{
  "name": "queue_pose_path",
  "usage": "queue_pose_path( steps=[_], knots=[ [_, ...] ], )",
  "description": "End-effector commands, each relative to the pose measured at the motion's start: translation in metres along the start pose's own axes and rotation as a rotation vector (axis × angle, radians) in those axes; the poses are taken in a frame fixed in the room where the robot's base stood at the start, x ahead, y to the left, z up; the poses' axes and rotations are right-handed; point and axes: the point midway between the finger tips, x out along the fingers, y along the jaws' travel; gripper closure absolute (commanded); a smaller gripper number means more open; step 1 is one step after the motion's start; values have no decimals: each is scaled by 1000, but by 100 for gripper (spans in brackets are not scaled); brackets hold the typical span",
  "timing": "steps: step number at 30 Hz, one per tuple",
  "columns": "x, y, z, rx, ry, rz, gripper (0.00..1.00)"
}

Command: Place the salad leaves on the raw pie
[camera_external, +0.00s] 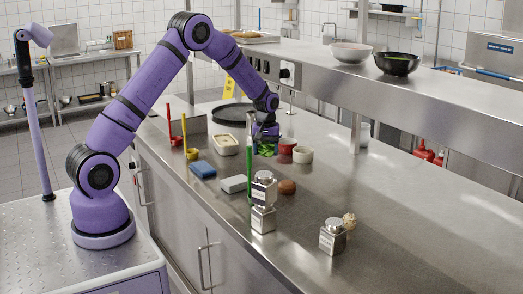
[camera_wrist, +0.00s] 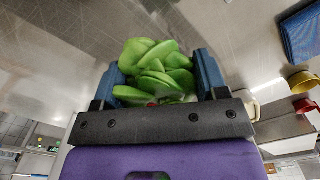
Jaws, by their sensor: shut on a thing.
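Bright green salad leaves (camera_wrist: 155,70) are between the two blue fingers of my gripper (camera_wrist: 162,78) in the wrist view, and the gripper is shut on them. In the external view my gripper (camera_external: 265,134) is low over the steel counter, with the leaves (camera_external: 265,150) just under it. I cannot tell whether they touch the counter. A pale rectangular dish (camera_external: 225,145) with a light filling stands left of the gripper; it may be the raw pie, but it is too small to be sure.
A red bowl (camera_external: 287,146) and a white bowl (camera_external: 303,155) stand close right of the gripper. A black pan (camera_external: 234,113) lies behind. A blue block (camera_external: 202,169), a white block (camera_external: 233,184) and stacked metal shakers (camera_external: 263,217) stand in front.

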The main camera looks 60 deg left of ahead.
Motion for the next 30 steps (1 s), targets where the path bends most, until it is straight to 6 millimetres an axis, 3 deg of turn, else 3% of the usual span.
queue_pose_path(
  steps=[3, 9, 15, 18, 24, 30],
  knots=[
    [0, -50, -32, -173, 0, -1, 58],
    [0, -134, -72, -463, 0, 0, 58],
    [1, -214, -97, -729, 0, 0, 58],
    [1, -243, -103, -827, 1, 2, 58],
    [1, -273, -109, -929, 2, 2, 58],
    [4, -262, -133, -941, 2, 3, 58]
  ],
)
